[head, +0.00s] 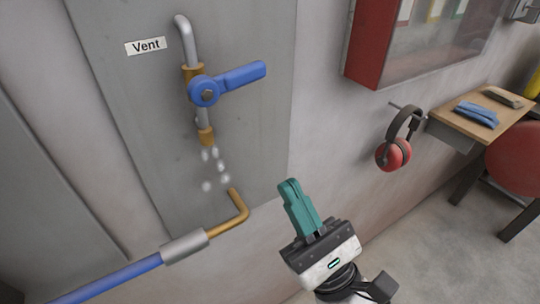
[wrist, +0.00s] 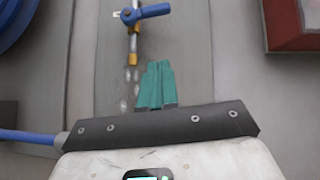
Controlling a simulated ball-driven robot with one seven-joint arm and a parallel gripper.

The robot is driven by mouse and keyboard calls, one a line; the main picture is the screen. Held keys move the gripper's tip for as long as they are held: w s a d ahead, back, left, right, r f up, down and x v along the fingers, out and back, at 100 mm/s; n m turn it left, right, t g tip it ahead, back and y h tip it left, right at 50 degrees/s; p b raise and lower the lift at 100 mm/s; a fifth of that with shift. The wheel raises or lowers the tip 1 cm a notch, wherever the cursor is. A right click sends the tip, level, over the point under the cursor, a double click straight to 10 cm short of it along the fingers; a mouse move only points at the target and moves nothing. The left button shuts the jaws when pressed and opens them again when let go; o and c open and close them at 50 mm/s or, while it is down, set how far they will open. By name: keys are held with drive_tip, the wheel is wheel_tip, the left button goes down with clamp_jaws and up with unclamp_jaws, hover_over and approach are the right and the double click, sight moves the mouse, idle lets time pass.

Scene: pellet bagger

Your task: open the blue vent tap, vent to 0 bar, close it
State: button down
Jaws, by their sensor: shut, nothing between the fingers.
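Pale puffs (head: 213,170) show below the brass outlet (head: 206,137). My gripper (head: 290,184), with teal fingers, is shut and empty, below and to the right of the tap and apart from it. In the wrist view the closed fingertips (wrist: 159,64) lie below the lever. No pressure gauge is in view.
A brass elbow (head: 240,207) joins a blue hose (head: 110,279) at the lower left. Red ear defenders (head: 393,153) hang on the wall at right, beside a wooden table (head: 465,124) and a red chair (head: 515,158). A red-framed cabinet (head: 372,45) is above.

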sight(231, 81)
drive_tip(key=s+d+r+p+x, duration=0.1)
drive_tip(key=p+x, duration=0.5)
drive_tip(key=x, duration=0.6)
drive_tip(key=shift+s+r+p, duration=0.4)
drive_tip(key=shift+s+r, duration=0.05)
drive_tip(key=shift+r, duration=0.1)
drive_tip(key=shift+w+r+n, duration=0.1)
drive_tip(key=shift+w+n, duration=0.05)
drive_tip(key=shift+n, duration=0.35)
